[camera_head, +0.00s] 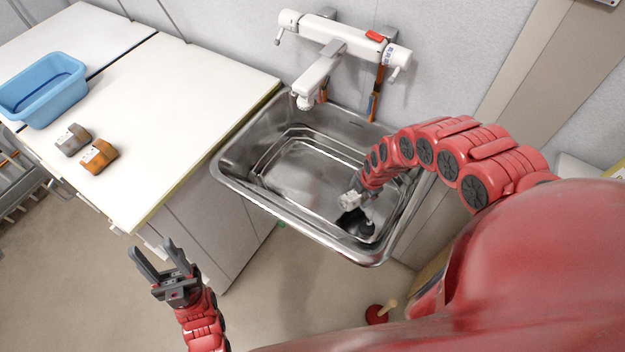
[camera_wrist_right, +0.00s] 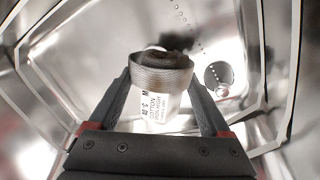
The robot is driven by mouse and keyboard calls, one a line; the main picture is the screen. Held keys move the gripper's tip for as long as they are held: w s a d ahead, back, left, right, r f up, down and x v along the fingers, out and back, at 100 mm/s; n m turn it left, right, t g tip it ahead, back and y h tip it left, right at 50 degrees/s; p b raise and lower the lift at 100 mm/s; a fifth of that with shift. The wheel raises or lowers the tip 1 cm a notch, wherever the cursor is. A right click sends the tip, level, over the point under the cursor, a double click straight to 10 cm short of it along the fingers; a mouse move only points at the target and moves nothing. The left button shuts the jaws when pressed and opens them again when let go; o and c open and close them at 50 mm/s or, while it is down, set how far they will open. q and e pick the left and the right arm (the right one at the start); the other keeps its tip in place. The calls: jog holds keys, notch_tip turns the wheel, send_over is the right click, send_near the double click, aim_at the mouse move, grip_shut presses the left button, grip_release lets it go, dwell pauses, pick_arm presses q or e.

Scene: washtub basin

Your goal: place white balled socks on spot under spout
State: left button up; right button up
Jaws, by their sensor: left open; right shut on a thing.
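The balled socks (camera_wrist_right: 162,75), a greyish-white roll with a white printed label below, are between the fingers of my right gripper (camera_wrist_right: 160,92) in the right wrist view. My right gripper is shut on them. In the head view my right arm reaches down into the steel basin (camera_head: 310,170); a small pale shape (camera_head: 350,200) shows at its end, with a dark patch beside it, and details are too small to tell. The white spout (camera_head: 318,75) hangs over the basin's back edge, up and left of that hand. My left gripper (camera_head: 160,258) is open and empty, left of the basin.
A white counter (camera_head: 165,90) left of the basin holds a blue tub (camera_head: 42,90), a grey item (camera_head: 73,139) and an orange-brown item (camera_head: 99,156). The basin's left and middle floor looks clear. A round drain (camera_wrist_right: 219,76) shows in the right wrist view.

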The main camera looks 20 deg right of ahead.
jog(key=shift+s+d+f+n, duration=0.2)
jog(key=shift+d+f+n, duration=0.1)
jog(key=shift+w+a+f, duration=0.1)
jog(key=shift+w+f, duration=0.05)
jog(key=shift+f, duration=0.05)
jog(key=w+a+b, duration=0.4)
jog(key=w, duration=0.1)
jog(key=shift+a+f+b, duration=0.25)
jog(key=shift+b, duration=0.05)
jog(key=w+a, duration=0.2)
jog(key=w+a+b, duration=0.1)
jog(key=w+a, duration=0.1)
jog(key=w, duration=0.1)
jog(key=w+a, duration=0.2)
jog(key=a, duration=0.1)
jog(key=shift+w+a+r, duration=0.1)
jog(key=shift+w+r, duration=0.2)
jog(key=shift+r, duration=0.05)
jog(key=shift+w+a+f, duration=0.1)
jog(key=shift+s+x, duration=0.25)
jog(key=shift+x, duration=0.75)
jog(key=shift+w+f, duration=0.1)
jog(key=shift+f, duration=0.55)
